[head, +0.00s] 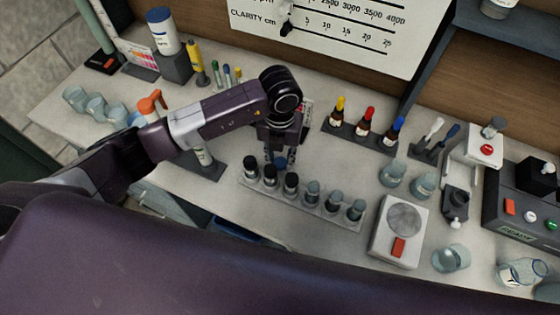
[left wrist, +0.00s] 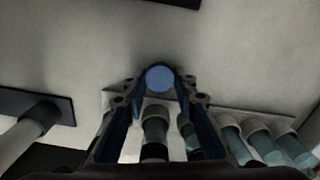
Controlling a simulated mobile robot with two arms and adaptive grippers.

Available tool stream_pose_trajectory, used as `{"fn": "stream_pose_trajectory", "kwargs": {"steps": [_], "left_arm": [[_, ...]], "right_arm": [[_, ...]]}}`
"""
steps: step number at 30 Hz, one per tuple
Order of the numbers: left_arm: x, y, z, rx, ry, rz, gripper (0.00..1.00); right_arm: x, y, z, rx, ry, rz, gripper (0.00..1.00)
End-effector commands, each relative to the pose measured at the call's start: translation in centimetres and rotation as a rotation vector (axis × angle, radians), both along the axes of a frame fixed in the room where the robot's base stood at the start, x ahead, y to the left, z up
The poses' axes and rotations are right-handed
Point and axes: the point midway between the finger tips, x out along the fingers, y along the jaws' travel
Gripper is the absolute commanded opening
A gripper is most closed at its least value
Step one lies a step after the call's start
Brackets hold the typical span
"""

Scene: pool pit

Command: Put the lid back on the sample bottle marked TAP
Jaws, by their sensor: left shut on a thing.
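My left gripper (head: 281,160) hangs just behind a pale rack (head: 330,213) of small bottles. In the left wrist view its fingers (left wrist: 160,92) are shut on a round blue piece, which looks like a lid (left wrist: 160,78). I cannot make out the lid in the head view. A pale bottle (head: 203,156) stands on a dark base (head: 208,170) left of the gripper, partly hidden by my arm. Its marking is too small to read, so I cannot tell whether it is the TAP bottle. My right gripper is out of view.
The rack holds dark-capped bottles (head: 270,174) on the left and clear-looking ones (head: 334,200) on the right. Dropper bottles (head: 365,122) stand behind, right of the gripper. A white scale (head: 402,228) and glass beakers (head: 392,174) stand at the right.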

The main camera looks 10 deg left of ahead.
Motion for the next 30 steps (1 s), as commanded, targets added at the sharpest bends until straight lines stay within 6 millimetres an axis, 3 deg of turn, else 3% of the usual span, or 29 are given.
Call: {"fn": "stream_pose_trajectory", "kwargs": {"steps": [10, 16, 20, 26, 30], "left_arm": [[0.1, 0.0, 0.3, 0.0, -0.001, 0.0, 0.19], [0.2, 0.0, 2.4, -0.002, -0.005, -0.001, 0.19], [0.3, 0.0, 5.2, -0.002, -0.009, -0.002, 0.19], [0.2, 0.0, 11.7, -0.002, -0.011, -0.003, 0.19], [0.2, 0.1, 15.0, 0.002, -0.008, 0.0, 0.19]], "right_arm": [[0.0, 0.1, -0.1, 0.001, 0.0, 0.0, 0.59], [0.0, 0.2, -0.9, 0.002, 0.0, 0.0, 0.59], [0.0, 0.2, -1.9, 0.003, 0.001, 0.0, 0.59], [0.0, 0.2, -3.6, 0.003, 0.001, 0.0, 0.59], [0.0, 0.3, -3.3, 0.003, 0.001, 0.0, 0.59]]}}
